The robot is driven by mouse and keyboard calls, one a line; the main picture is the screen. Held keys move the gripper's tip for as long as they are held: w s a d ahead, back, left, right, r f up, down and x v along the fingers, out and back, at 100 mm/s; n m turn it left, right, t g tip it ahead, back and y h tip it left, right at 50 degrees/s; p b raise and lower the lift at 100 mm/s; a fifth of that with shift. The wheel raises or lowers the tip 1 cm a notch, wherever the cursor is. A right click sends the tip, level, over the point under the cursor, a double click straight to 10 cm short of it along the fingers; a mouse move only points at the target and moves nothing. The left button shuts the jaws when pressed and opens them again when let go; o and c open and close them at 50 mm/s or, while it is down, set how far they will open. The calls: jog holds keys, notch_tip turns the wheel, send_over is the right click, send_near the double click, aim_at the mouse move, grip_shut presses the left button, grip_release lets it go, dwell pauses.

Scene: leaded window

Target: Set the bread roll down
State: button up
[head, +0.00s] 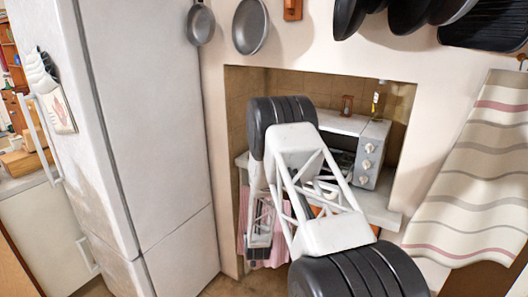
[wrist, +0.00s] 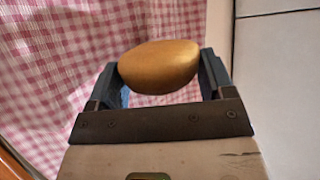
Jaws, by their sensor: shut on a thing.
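The bread roll (wrist: 158,66) is golden brown and oval. It shows in the wrist view between the two fingers of my gripper (wrist: 160,78), which is shut on it. The roll lies crosswise, with a finger at each end. In the wrist view a pink and white checked cloth hangs behind it, and no surface is seen touching the roll from below. In the head view my arm hides the roll, and the gripper's fingertips cannot be made out there.
The checked cloth (wrist: 60,70) hangs at the left and middle of the wrist view. In the head view a counter (head: 345,125) with a small oven (head: 370,153) stands in an alcove behind my arm. A tall white fridge (head: 150,120) stands at the left, and a striped towel (head: 475,170) hangs at the right.

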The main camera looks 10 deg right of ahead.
jog(key=w+r+m+g+h, duration=0.1)
jog(key=w+r+m+h, duration=0.1)
jog(key=w+r, duration=0.65)
jog(key=w+r+m+h, duration=0.1)
jog(key=w+r, duration=0.4)
jog(key=r, duration=0.6)
jog(key=w+r+m+g+h, duration=0.1)
jog(key=w+r+m+h, duration=0.1)
jog(key=w+r, duration=0.65)
jog(key=w+d+r+m+g+h, duration=0.1)
jog(key=w+d+r+m+h, duration=0.1)
jog(key=d+r, duration=0.3)
jog(key=w+d+r+m+g+h, duration=0.1)
jog(key=w+d+r+m+g, duration=0.1)
jog(key=d+r, duration=0.4)
jog(key=shift+w+d+r+m+h, duration=0.15)
jog(key=shift+w+r+m+h, duration=0.25)
jog(key=shift+w+r, duration=0.75)
jog(key=shift+s+r, duration=0.2)
jog(key=shift+s, duration=0.05)
jog(key=shift+f, duration=0.1)
jog(key=shift+f, duration=2.4)
jog(key=shift+f, duration=2.35)
